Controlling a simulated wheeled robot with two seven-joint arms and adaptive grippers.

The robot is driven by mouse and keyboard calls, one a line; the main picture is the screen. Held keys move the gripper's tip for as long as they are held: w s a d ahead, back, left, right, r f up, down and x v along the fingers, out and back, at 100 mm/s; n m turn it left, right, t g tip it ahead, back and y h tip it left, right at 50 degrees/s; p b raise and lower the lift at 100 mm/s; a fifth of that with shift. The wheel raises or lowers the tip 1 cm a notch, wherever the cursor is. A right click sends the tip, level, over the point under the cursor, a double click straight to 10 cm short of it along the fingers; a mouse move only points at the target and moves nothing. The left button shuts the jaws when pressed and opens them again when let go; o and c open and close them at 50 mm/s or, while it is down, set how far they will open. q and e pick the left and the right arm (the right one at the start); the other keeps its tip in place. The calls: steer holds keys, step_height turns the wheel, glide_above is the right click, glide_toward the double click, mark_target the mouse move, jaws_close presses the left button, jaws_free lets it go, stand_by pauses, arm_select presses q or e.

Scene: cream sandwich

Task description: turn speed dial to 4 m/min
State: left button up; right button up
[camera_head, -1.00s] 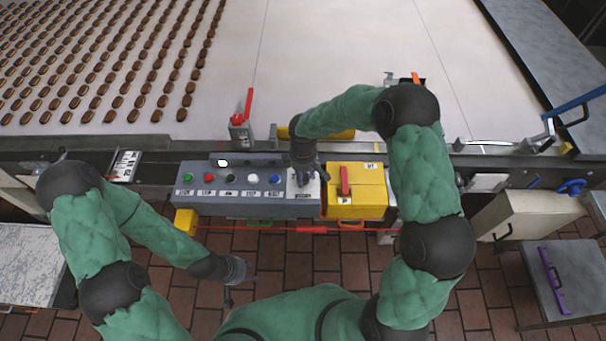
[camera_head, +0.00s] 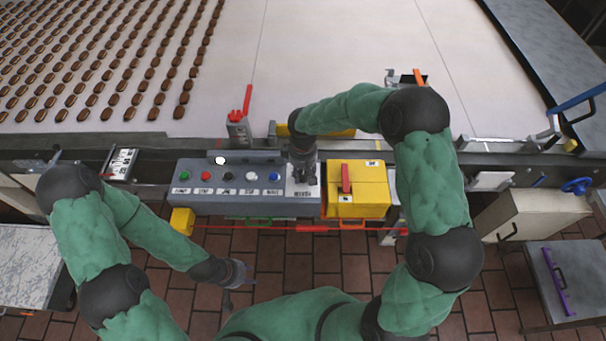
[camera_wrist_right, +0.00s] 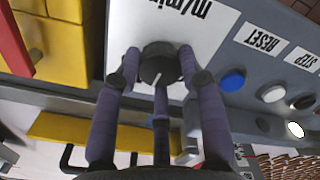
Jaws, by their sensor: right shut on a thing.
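The speed dial (camera_wrist_right: 160,64) is a dark round knob with a light pointer line, on a white label plate (camera_wrist_right: 205,30) marked "m/min" on the grey control panel (camera_head: 186,203). In the right wrist view the fingers of my right gripper (camera_wrist_right: 158,75) are closed around the dial. In the head view my right gripper (camera_head: 304,176) is over the panel's right end and hides the dial. The numbers on the plate cannot be read. My left gripper (camera_head: 240,281) hangs low at the left, above the brick floor, away from the panel; its finger opening is too small to tell.
A row of coloured buttons, including a blue button (camera_head: 274,176), lies left of the dial. A yellow box (camera_head: 370,190) with a red handle (camera_head: 346,178) stands close at the right. The conveyor (camera_head: 330,60) with rows of brown cream sandwiches lies behind.

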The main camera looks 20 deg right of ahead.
mark_target(303, 174)
steer(key=shift+m+b, duration=0.5)
steer(key=shift+m, duration=0.7)
steer(key=o, duration=1.1)
steer(key=shift+o, duration=0.2)
steer(key=shift+r, duration=0.1)
step_height(303, 174, up, 12)
